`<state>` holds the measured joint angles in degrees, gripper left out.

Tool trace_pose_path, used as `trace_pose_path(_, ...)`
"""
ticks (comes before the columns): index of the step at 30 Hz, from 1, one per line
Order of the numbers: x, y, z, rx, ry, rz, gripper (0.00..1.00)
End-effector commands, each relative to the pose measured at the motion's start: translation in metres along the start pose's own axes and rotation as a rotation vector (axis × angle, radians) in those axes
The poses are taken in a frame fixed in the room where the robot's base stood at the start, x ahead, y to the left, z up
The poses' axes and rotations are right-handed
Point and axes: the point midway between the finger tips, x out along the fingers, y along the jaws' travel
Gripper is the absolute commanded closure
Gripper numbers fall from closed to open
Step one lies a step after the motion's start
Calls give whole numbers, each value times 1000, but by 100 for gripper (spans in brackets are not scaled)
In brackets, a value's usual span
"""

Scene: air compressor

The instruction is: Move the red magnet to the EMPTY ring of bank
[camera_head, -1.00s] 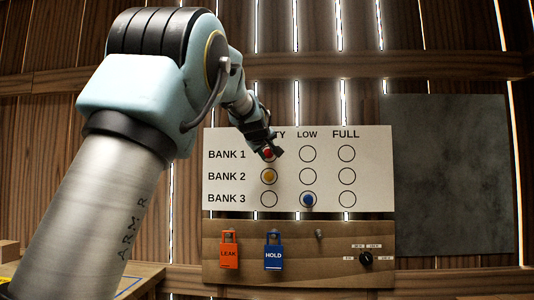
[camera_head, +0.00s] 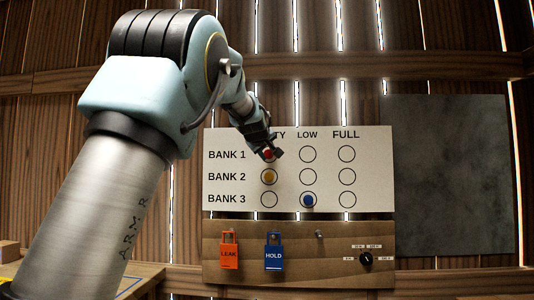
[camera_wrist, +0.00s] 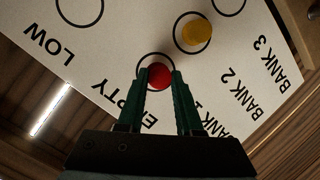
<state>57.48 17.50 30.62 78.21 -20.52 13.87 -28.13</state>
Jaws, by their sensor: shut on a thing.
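The red magnet (camera_head: 268,154) is at the EMPTY ring of BANK 1 on the white board (camera_head: 375,160). In the wrist view the red magnet (camera_wrist: 159,75) shows between my gripper's green fingertips, with the ring (camera_wrist: 139,70) around it. My gripper (camera_wrist: 159,82) is shut on the red magnet; in the head view my gripper (camera_head: 270,150) covers part of the EMPTY heading. I cannot tell whether the magnet touches the board. The yellow magnet (camera_head: 269,176) is in BANK 2's EMPTY ring, and the blue magnet (camera_head: 308,200) is in BANK 3's LOW ring.
Below the board, an orange LEAK tag (camera_head: 229,254) and a blue HOLD tag (camera_head: 273,255) hang on a wooden panel (camera_head: 320,270). A bare hook (camera_head: 319,234) and a black dial (camera_head: 366,259) are to their right. A dark grey panel (camera_head: 450,175) is at the right.

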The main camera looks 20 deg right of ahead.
Motion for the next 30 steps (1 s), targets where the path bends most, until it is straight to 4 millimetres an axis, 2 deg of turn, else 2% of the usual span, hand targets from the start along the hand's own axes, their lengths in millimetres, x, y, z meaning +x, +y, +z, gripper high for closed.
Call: trace_pose_path(30, 8, 2, -2, 0, 0, 1, 100)
